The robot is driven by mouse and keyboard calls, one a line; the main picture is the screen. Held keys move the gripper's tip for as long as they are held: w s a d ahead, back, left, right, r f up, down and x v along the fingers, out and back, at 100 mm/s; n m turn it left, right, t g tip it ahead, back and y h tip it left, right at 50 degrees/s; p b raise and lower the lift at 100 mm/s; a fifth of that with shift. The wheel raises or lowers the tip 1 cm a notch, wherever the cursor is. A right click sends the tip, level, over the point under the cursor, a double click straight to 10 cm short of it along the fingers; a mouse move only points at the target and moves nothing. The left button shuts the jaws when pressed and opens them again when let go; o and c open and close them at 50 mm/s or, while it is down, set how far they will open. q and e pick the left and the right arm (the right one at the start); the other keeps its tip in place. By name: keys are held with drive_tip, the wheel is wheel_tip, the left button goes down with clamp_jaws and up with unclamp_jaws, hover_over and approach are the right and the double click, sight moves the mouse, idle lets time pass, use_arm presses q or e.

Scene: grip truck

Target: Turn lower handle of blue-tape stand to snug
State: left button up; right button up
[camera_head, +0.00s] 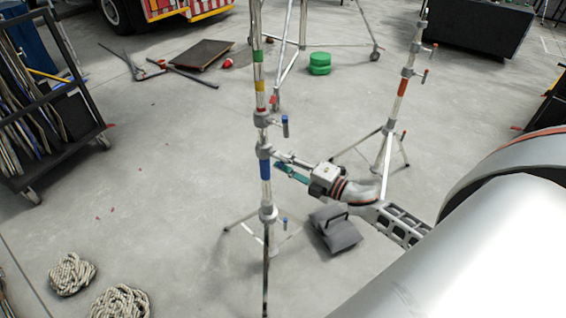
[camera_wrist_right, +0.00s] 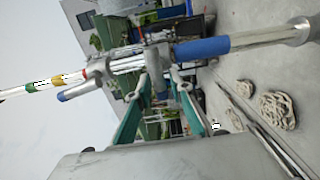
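The blue-tape stand is an upright silver pole with a blue band (camera_head: 265,168), also seen in the wrist view (camera_wrist_right: 203,48). Its lower handle (camera_head: 284,222) has a blue tip and sits on a collar below the band. An upper blue-tipped handle (camera_head: 285,126) sits above the band; a blue-tipped handle (camera_wrist_right: 78,90) also shows in the wrist view. My right gripper (camera_head: 277,163) is beside the pole near the band, above the lower handle. In the wrist view its teal fingers (camera_wrist_right: 162,82) are apart with nothing held between them; contact with the pole is unclear. My left gripper is not in view.
A second stand with an orange band (camera_head: 402,87) stands at the right. A grey sandbag (camera_head: 336,229) lies on the floor between the stands. Rope coils (camera_head: 72,273) lie at lower left, near a cart (camera_head: 75,75). Open floor lies left of the pole.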

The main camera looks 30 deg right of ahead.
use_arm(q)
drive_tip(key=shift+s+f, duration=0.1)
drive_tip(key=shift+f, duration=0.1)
use_arm(e)
drive_tip(key=shift+s, duration=0.15)
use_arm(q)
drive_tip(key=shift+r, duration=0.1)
use_arm(e)
drive_tip(key=v, duration=1.1)
drive_tip(key=shift+s+d, duration=0.15)
drive_tip(key=shift+s, duration=0.2)
